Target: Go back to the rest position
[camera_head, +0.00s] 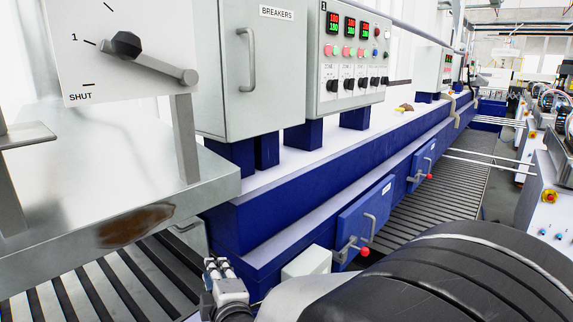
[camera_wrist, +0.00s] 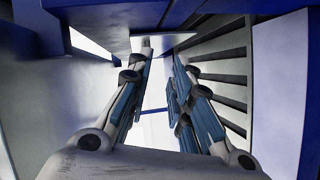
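My gripper (camera_wrist: 163,52) shows in the wrist view with two blue-and-grey fingers running up the picture. The fingers stand apart with a gap between them. Nothing is held in the gap; pale and slatted surfaces show beyond it. In the head view what looks like the end of my arm (camera_head: 225,285) is low, left of centre, near the corner of the blue frame. My dark arm link fills the lower right there and hides part of the floor.
A grey breaker cabinet (camera_head: 235,85) and control panel (camera_head: 352,65) stand on the blue frame (camera_head: 300,205). A blue door (camera_head: 362,222) with a red-knobbed handle is near my arm. A metal bench (camera_head: 190,185) with a lever dial (camera_head: 100,60) is at left. Slatted floor (camera_head: 425,195) runs alongside.

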